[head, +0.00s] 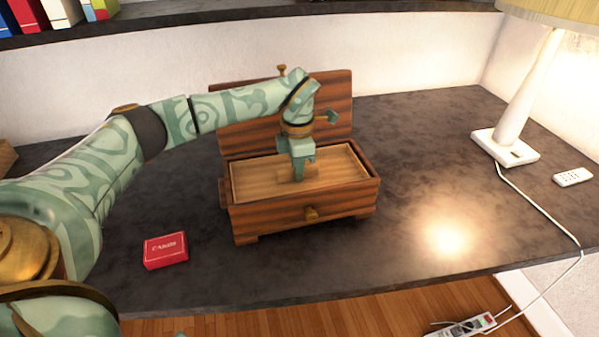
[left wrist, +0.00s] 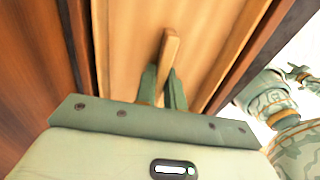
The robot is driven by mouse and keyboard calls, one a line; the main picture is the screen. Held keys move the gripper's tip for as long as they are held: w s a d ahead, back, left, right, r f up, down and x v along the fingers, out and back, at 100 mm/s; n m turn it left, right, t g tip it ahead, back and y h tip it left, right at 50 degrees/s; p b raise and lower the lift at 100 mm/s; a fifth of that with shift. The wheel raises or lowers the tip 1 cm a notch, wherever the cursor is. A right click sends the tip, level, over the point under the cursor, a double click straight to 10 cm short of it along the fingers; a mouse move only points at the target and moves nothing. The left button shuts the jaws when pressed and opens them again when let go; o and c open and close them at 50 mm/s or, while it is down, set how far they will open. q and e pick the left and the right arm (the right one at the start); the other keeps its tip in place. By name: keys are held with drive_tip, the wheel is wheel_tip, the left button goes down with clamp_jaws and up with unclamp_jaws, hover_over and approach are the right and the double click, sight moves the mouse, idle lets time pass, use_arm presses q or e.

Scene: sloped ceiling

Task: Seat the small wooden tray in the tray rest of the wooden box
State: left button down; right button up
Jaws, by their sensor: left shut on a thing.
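The wooden box (head: 271,217) stands on the dark desk with its lid raised at the back and a knob on its front. The small wooden tray (head: 345,171), of paler wood, lies within the box's top rim and looks roughly level. I cannot tell whether it bears fully on the tray rest, which is hidden beneath it. My left gripper (head: 298,176) points down over the tray's middle. In the left wrist view its fingers (left wrist: 163,90) are shut on the tray's upright wooden grip (left wrist: 170,50). The tray floor (left wrist: 205,35) shows around it, between darker box walls.
A red carton (head: 165,251) lies on the desk left of the box. A lamp (head: 508,145) with a trailing cord and a white remote (head: 573,177) are at the right. Clear desk lies right of the box. Green patterned parts of mine show at the left wrist view's right edge.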

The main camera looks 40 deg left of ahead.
use_arm(q)
drive_tip(key=shift+w+a+f, duration=0.1)
drive_tip(key=shift+w+f, duration=0.1)
drive_tip(key=shift+f, duration=0.2)
drive_tip(key=shift+r, duration=0.1)
drive_tip(key=shift+s, duration=0.1)
use_arm(e)
drive_tip(key=shift+f, duration=0.1)
use_arm(q)
drive_tip(key=c, duration=1.5)
unclamp_jaws()
use_arm(e)
drive_tip(key=shift+d, duration=0.15)
use_arm(q)
wheel_tip(320, 180, up, 12)
drive_tip(key=p, duration=0.4)
drive_tip(key=shift+r, duration=0.15)
use_arm(e)
drive_tip(key=r, duration=0.1)
drive_tip(key=w+r, duration=0.1)
drive_tip(key=r, duration=0.1)
drive_tip(key=shift+w+r, duration=0.25)
drive_tip(key=shift+r, duration=0.1)
